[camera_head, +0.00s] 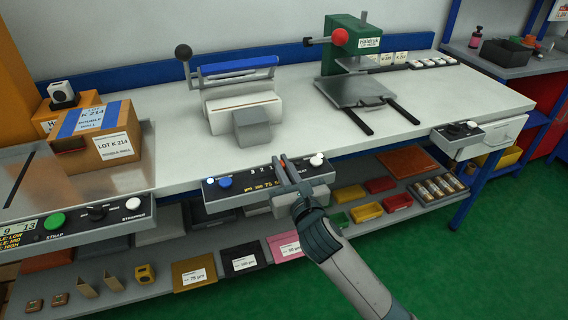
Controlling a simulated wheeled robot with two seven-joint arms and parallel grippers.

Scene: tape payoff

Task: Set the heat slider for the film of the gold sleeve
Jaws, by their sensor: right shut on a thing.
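The heat slider's control panel (240,187) is on the front edge of the bench, below the sealer (243,105). It has a blue button, a white knob and printed figures, with "µm 100 75" legible. My right gripper (281,162) reaches up from the lower right and is shut at the panel's slider. Its fingers hide most of the slider and some of the scale, so the exact setting cannot be read. The gold sleeve (185,281) lies on the lower shelf with a white label that appears to read 75 µm. My left gripper is not in view.
A black sleeve (232,265) and a pink sleeve (277,249) lie beside the gold one. A green press (347,38) stands at the back right. Cardboard boxes (97,143) and the strapping panel (75,222) are at left. The bench top between is mostly clear.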

